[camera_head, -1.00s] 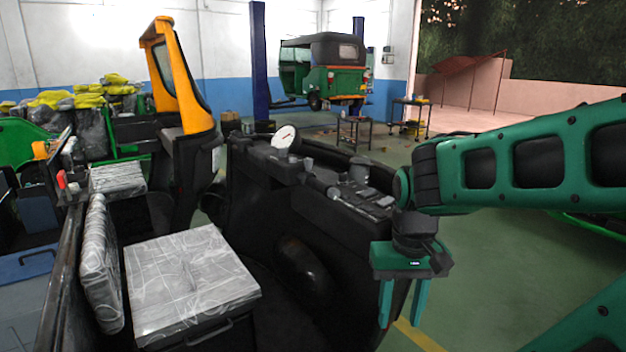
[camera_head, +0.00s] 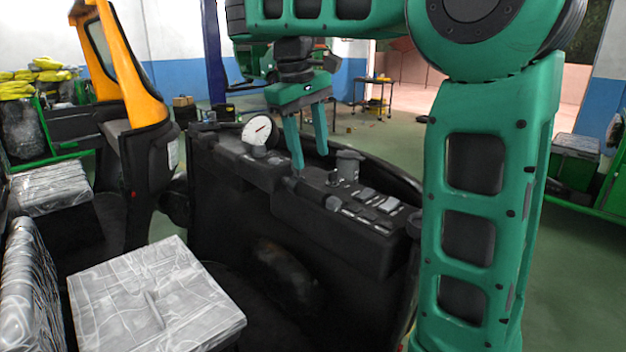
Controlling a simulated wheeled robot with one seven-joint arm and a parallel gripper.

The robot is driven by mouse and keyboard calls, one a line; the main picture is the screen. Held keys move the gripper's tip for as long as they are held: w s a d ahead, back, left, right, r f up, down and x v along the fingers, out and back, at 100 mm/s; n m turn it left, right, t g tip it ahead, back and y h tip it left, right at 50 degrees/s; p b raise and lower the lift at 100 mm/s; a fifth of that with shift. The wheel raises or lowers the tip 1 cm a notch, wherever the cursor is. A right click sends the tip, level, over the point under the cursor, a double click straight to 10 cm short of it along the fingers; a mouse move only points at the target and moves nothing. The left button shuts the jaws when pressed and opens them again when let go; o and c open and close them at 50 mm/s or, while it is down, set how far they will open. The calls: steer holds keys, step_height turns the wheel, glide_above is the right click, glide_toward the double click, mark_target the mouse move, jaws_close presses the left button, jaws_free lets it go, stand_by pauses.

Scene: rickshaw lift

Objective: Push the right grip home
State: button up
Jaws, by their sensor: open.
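My gripper (camera_head: 311,160) is open and points down over the black dashboard (camera_head: 335,237) of the rickshaw. Its two green fingers are apart, with nothing seen between them. A dark, short cylinder that looks like the right grip (camera_head: 315,195) lies along the dashboard top, just below the fingertips. The left fingertip is close to its left end in the picture; I cannot tell whether they touch. How far the grip sits on its bar cannot be made out.
A round white gauge (camera_head: 258,131) stands left of my gripper, and a grey upright cylinder (camera_head: 347,165) stands to its right. Small flat parts (camera_head: 375,203) lie on the dashboard's right. A plastic-wrapped seat (camera_head: 155,295) is at lower left, an orange windscreen frame (camera_head: 135,65) behind.

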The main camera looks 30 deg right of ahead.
mark_target(312, 188)
steer(key=shift+w+a+x, duration=0.1)
steer(key=shift+w+x, duration=0.1)
steer(key=shift+x, duration=1.5)
steer(key=shift+w+a+x, duration=0.1)
steer(key=shift+w+x, duration=0.1)
steer(key=shift+x, duration=1.5)
steer(key=shift+w+a+x, duration=0.1)
steer(key=shift+w+x, duration=0.1)
steer(key=shift+x, duration=1.5)
steer(key=shift+c, duration=0.7)
